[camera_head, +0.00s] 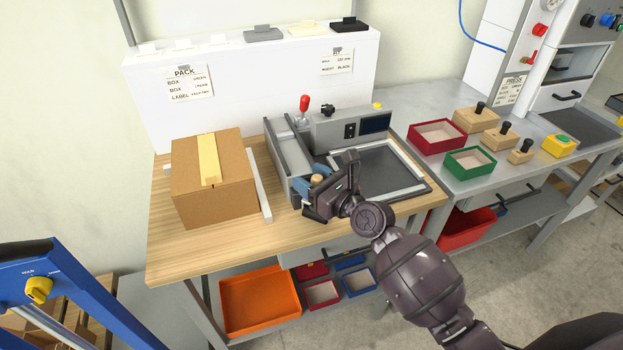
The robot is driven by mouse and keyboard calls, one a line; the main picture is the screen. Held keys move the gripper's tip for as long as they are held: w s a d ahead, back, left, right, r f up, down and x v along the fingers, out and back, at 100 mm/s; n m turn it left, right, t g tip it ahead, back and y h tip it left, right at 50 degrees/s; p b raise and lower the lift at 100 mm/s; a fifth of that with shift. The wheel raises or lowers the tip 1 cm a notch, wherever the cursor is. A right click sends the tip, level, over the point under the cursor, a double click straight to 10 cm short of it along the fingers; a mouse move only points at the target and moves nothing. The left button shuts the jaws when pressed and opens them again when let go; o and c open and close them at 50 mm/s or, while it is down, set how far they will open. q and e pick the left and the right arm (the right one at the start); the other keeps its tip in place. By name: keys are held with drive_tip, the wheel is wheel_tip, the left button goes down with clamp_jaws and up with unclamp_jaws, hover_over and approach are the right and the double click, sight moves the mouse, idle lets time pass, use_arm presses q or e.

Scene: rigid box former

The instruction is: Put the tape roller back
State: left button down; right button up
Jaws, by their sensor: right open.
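A blue piece with a tan round part, which looks like the tape roller (317,179), sits at the front end of the grey machine's channel. My right gripper (311,202) is right at it, with its jaws open. The gripper partly hides the roller, and I cannot tell whether they touch. A closed cardboard box (218,195) with a yellow tape strip (209,158) along its top stands to the left on the wooden table. My left gripper is out of view.
The grey machine (350,128) with a red-knobbed lever (304,104) stands behind my gripper. Red (437,136) and green (470,161) trays are on the right bench. An orange bin (259,302) is below. The table's front left (200,250) is clear.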

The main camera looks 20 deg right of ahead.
drive_tip(key=v, duration=1.2)
drive_tip(key=s+d+f+n+g+h, duration=0.2)
drive_tip(key=s+f+n+h, duration=0.2)
drive_tip(key=s+f+n, duration=0.4)
drive_tip(key=s+d+f+n+g+h, duration=0.2)
drive_tip(key=s+f+n+h, duration=0.3)
drive_tip(key=n, duration=1.8)
drive_tip(key=shift+s+d+f+g, duration=0.3)
drive_tip(key=shift+s+d+f, duration=0.55)
drive_tip(key=shift+s+f, duration=2.25)
drive_tip(key=shift+x, duration=1.2)
